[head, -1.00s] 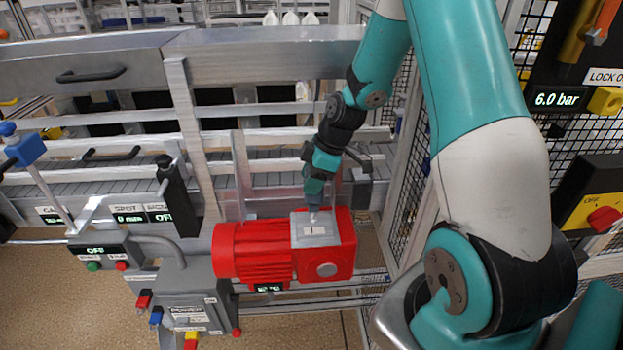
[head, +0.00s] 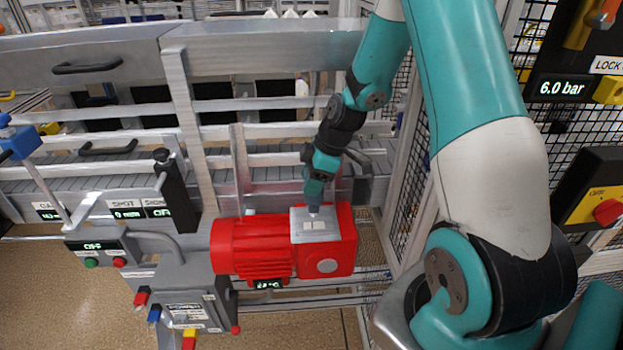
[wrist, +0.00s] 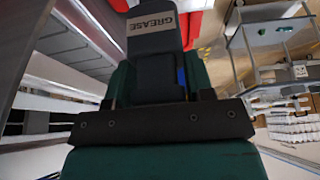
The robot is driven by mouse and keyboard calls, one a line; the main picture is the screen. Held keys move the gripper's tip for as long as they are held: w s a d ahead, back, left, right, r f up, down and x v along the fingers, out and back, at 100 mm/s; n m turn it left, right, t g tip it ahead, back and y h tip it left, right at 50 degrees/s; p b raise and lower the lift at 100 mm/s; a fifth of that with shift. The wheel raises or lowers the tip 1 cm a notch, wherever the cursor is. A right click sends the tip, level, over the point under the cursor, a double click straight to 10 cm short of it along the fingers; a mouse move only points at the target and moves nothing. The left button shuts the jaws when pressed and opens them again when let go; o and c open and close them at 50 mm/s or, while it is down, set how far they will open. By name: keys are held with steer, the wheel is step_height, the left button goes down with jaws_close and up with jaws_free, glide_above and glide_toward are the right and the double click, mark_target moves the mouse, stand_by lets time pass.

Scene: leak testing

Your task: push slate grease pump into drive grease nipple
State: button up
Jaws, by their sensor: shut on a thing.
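My gripper (head: 316,184) is shut on the slate grease pump (head: 315,203), which points down at the top of the red drive (head: 265,247). In the wrist view the pump (wrist: 152,62) shows as a dark body with a GREASE label, held in the jaws. In the head view its lower tip meets the grey top plate (head: 302,236) of the drive, near the plate's back edge. The grease nipple is hidden or too small to make out, so I cannot tell how far the tip is in.
The conveyor frame (head: 260,65) with its metal rails runs behind the drive. A grey control box (head: 185,300) with coloured plugs stands at the left. A mesh guard (head: 408,195) and a panel reading 6.0 bar (head: 562,88) are at the right.

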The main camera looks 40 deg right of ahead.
steer(key=shift+f+b, duration=0.35)
steer(key=shift+f, duration=0.15)
steer(key=o, duration=1.3)
steer(key=shift+o, duration=0.2)
steer(key=shift+r, duration=0.1)
steer(key=b+v, duration=0.1)
steer(key=v, duration=1.6)
steer(key=s+a+r+m+g, duration=0.1)
steer(key=s+a, duration=0.1)
steer(key=a, duration=0.6)
steer(key=s+a+r, duration=0.1)
steer(key=s+a, duration=0.1)
steer(key=a, duration=0.7)
steer(key=s+a+m+g, duration=0.1)
steer(key=s+a+m, duration=0.2)
steer(key=s+a, duration=0.8)
steer(key=s, duration=0.3)
steer(key=shift+s+a+f+g, duration=0.2)
steer(key=shift+s+a+g, duration=0.05)
steer(key=shift+g, duration=0.05)
